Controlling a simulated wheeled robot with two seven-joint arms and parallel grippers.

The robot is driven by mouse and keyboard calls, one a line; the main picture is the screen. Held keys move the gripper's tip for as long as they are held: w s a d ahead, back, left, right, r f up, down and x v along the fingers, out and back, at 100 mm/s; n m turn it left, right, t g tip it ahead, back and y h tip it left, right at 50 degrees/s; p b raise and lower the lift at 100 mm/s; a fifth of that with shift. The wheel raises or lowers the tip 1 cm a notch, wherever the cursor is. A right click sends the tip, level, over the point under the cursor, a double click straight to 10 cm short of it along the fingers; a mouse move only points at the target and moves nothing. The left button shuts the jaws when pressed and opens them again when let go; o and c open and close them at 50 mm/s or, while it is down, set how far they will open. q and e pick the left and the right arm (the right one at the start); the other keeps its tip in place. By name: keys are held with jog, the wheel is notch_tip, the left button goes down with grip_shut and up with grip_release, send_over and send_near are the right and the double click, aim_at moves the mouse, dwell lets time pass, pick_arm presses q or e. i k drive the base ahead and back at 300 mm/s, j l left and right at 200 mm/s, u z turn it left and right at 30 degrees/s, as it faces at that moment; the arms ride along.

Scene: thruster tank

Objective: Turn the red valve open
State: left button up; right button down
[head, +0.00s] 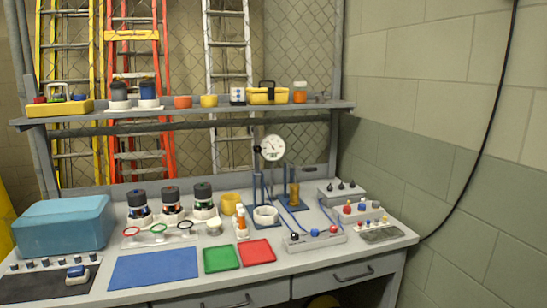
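A grey valve block (318,239) sits near the front right of the workbench and carries three knobs in a row. A red knob (333,229), which looks like the red valve, is at its right end. A blue knob (315,233) is in the middle and a black knob (294,237) is at the left. Blue tubes rise behind the block toward two blue stands. The red knob's handle is too small to tell which way it is turned. Neither of my grippers is in view.
A round pressure gauge (273,148) stands behind the block. Another block with red and blue knobs (361,212) and a grey tray (381,235) are to the right. Red mat (257,252), green mat (221,258) and blue mat (154,269) lie left. A teal box (64,226) stands far left.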

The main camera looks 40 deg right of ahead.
aim_at(333, 228)
jog(key=z, duration=1.4)
